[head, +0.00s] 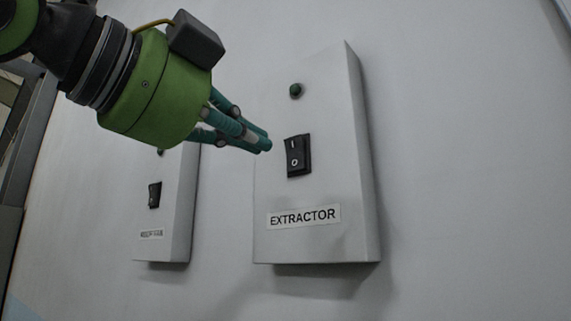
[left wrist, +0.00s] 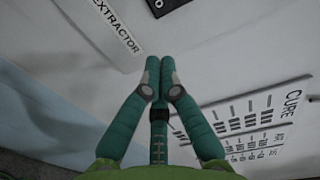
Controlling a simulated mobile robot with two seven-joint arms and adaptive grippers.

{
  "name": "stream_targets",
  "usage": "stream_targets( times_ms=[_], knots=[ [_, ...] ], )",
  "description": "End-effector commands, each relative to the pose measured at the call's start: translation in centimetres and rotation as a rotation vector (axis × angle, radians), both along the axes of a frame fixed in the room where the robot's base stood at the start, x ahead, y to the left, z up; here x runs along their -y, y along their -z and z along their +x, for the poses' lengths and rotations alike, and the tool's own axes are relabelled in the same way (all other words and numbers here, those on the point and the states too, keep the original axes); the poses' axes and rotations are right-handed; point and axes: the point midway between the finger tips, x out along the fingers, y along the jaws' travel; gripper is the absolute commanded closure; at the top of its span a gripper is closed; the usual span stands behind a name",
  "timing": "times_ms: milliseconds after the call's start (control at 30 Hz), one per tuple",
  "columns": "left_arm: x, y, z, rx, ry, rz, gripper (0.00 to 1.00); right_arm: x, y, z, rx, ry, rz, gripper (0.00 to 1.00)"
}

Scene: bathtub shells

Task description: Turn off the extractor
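The extractor box (head: 325,190) is a pale box on the wall with an "EXTRACTOR" label (head: 304,216); the label also shows in the left wrist view (left wrist: 118,27). Its black rocker switch (head: 298,156) has a line mark above and a circle mark below. The switch's edge shows at the top of the left wrist view (left wrist: 170,6). A dark green lamp (head: 295,90) sits above it. My left gripper (head: 265,146) has its teal fingers together, empty, with the tips just left of the switch in the picture; I cannot tell whether they touch the box. My right gripper is not in view.
A second, smaller-looking box (head: 178,225) with a black switch (head: 154,194) is on the wall to the left, partly behind my left gripper. A "CURE" panel (left wrist: 225,88) with rows of marks shows in the left wrist view. The wall right of the extractor box is clear.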

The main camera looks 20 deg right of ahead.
Motion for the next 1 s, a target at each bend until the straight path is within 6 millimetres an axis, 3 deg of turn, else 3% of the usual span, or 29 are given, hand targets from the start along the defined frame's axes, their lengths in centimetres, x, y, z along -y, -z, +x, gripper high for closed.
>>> stream_targets(
  times_ms=[33, 167, 400, 467, 800, 1000],
  knots=[
    [-1.2, 0.9, -0.3, -0.005, -0.007, -0.003, 1.0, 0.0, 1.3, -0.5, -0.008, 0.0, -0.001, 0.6],
    [-3.1, 1.2, -1.7, -0.009, -0.008, -0.002, 1.0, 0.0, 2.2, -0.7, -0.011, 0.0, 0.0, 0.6],
    [-4.7, 1.1, -3.2, -0.008, -0.006, 0.0, 1.0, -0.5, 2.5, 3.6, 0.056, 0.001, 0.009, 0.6],
    [-4.8, 1.1, -3.2, -0.008, -0.005, 0.0, 1.0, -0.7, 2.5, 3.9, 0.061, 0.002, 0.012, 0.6],
    [-4.9, 1.1, -3.2, -0.01, -0.006, 0.0, 1.0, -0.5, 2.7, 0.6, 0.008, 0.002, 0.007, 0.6],
    [-4.9, 1.1, -3.2, -0.009, -0.006, 0.001, 1.0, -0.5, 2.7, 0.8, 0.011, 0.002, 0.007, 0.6]
  ],
)
